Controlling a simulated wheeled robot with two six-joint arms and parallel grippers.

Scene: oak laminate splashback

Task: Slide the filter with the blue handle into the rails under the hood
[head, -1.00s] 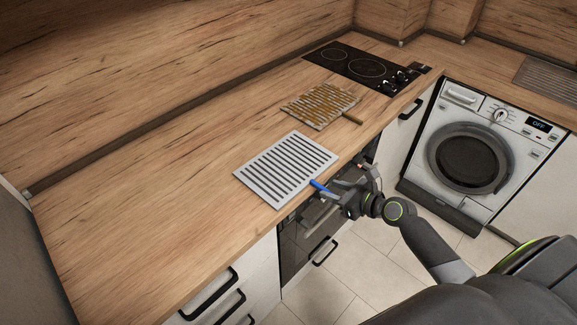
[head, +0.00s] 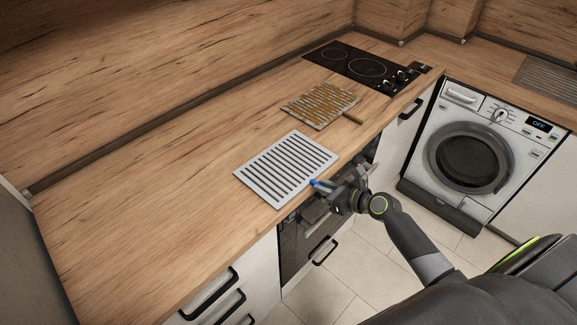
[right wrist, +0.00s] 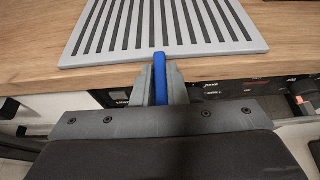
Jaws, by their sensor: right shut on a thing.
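The filter with the blue handle is a silver slotted panel (head: 287,168) lying flat on the wooden counter near its front edge. Its blue handle (head: 316,183) points out over the counter edge. My right gripper (head: 325,187) is at the front edge of the counter, shut on the blue handle. In the right wrist view the handle (right wrist: 160,78) stands between the two grey fingers, and the slotted panel (right wrist: 160,28) lies just beyond them. My left gripper is not in view. The hood and its rails are not in view.
A second filter, brown-stained with a wooden-coloured handle (head: 320,104), lies behind the silver one. Beyond it is a black cooktop (head: 366,68) with knobs. A washing machine (head: 470,155) stands at the right. The counter's left part (head: 130,220) is clear.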

